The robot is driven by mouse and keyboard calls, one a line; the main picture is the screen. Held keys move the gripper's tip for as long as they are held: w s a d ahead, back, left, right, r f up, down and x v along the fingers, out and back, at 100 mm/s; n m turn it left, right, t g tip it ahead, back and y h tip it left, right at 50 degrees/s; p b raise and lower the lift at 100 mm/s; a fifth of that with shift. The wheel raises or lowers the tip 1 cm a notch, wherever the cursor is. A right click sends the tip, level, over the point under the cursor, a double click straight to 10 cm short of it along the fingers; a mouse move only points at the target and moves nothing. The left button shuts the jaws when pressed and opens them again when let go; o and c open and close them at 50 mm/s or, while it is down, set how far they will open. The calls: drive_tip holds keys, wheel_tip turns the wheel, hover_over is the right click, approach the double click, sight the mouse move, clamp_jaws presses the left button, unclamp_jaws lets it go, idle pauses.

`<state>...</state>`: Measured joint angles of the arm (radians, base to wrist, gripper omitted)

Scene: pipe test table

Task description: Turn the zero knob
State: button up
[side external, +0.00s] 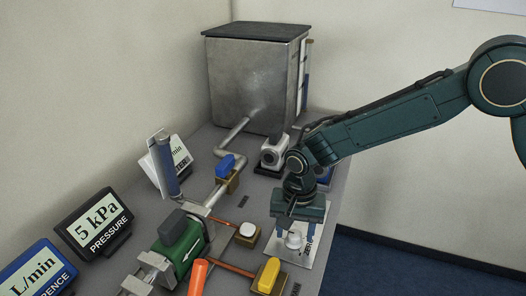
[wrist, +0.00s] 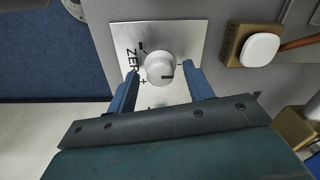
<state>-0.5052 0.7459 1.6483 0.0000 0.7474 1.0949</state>
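The zero knob (wrist: 159,67) is a round white knob on a light metal plate (wrist: 190,32) with printed letters reading "ZER", a plus and a minus mark. A short dark pointer line on the knob faces right in the wrist view. My gripper (wrist: 161,72) is open above the plate, one blue finger on each side of the knob, with a visible gap on both sides. In the side view my gripper (side external: 300,222) points down over the white knob (side external: 294,241); its fingers partly hide the plate there.
A white button on a brass block (wrist: 260,48) stands right of the plate in the wrist view. In the side view a yellow-handled valve (side external: 268,276), a green pump (side external: 182,246) and a blue-handled valve (side external: 226,167) stand left of the gripper. A pressure display (side external: 95,226) reads 5 kPa.

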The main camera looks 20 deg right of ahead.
drive_tip(key=c, duration=0.9)
drive_tip(key=shift+n, duration=0.4)
drive_tip(key=n, duration=0.6)
drive_tip(key=shift+r, duration=0.1)
drive_tip(key=n, duration=0.6)
drive_tip(key=shift+n, duration=0.3)
drive_tip(key=o, duration=1)
